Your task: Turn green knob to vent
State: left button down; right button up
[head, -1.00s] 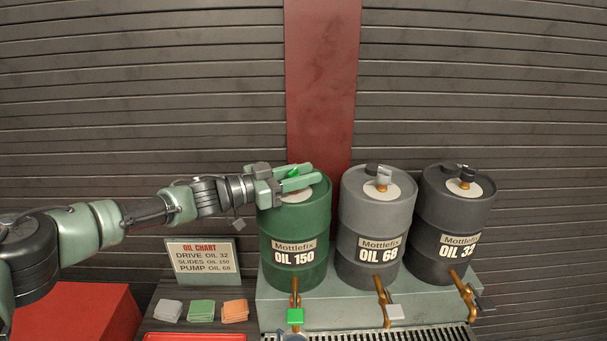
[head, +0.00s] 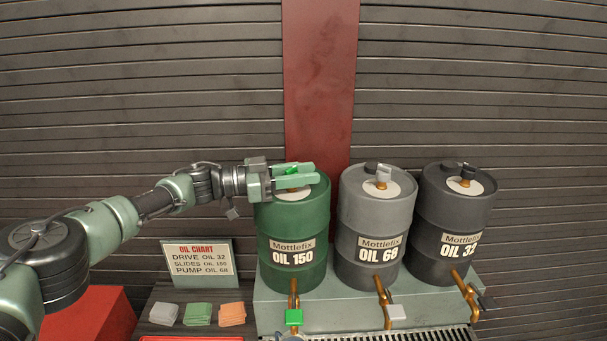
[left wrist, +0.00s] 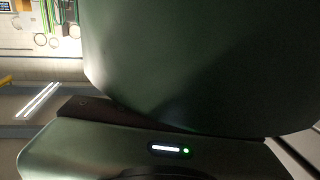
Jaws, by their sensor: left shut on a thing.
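The green drum (head: 291,225) marked OIL 150 stands at the left of a row of three drums. The green knob (head: 292,171) is on its top, partly hidden by my fingers. My left gripper (head: 293,175) reaches in from the left over the drum top and is shut on the green knob. In the left wrist view, a large dark green curved surface (left wrist: 200,60) fills much of the picture, and the knob does not show there. My right gripper is not in view.
A grey OIL 68 drum (head: 376,220) and a dark OIL 32 drum (head: 450,230) stand to the right, with knobs on top. Brass taps stick out in front. An oil chart sign (head: 200,262) and folded cloths (head: 198,314) are at the lower left.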

pick_arm(q)
jog(key=c, duration=1.1)
grip_release()
jog(key=shift+r, duration=0.1)
jog(key=shift+o, duration=0.2)
jog(key=shift+d, duration=0.1)
jog(key=a+b, duration=0.1)
jog(key=a, duration=0.1)
jog(key=a+b, duration=0.1)
jog(key=a, duration=0.1)
jog(key=s+a+b, duration=0.1)
jog(key=a, duration=0.2)
jog(key=shift+f, duration=0.2)
jog(key=shift+s+a+r, duration=0.1)
jog(key=shift+s+a, duration=0.05)
jog(key=shift+a, duration=0.25)
